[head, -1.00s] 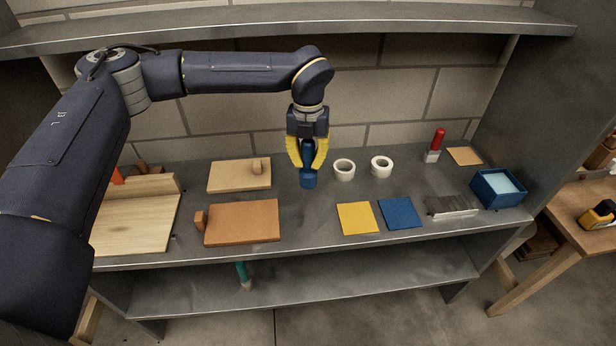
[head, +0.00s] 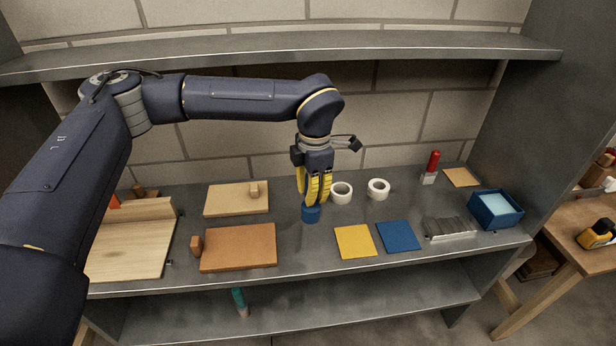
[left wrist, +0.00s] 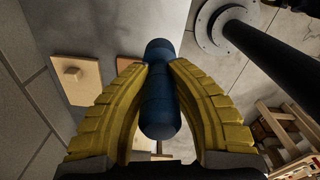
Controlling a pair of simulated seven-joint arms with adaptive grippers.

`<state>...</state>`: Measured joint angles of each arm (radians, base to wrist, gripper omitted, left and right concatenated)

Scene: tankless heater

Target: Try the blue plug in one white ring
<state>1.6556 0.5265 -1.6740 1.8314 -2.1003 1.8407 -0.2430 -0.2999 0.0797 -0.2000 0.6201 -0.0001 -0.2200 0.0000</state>
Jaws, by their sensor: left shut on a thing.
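My left gripper (head: 315,189), with yellow fingers, is shut on the blue plug (head: 311,213). In the head view the plug hangs below the fingertips, just left of the nearer white ring (head: 341,193) and apart from it. I cannot tell whether its lower end touches the shelf. A second white ring (head: 378,189) sits to the right of the first. In the left wrist view the plug (left wrist: 160,100) lies between both yellow fingers (left wrist: 160,70). The rings do not show there. My right gripper is in neither view.
A yellow square (head: 355,241) and a blue square (head: 398,236) lie in front of the rings. Wooden boards (head: 238,248) lie to the left. A red-handled tool (head: 431,168), a grey slotted block (head: 450,228) and a blue box (head: 495,209) stand right. An upper shelf (head: 450,47) runs behind.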

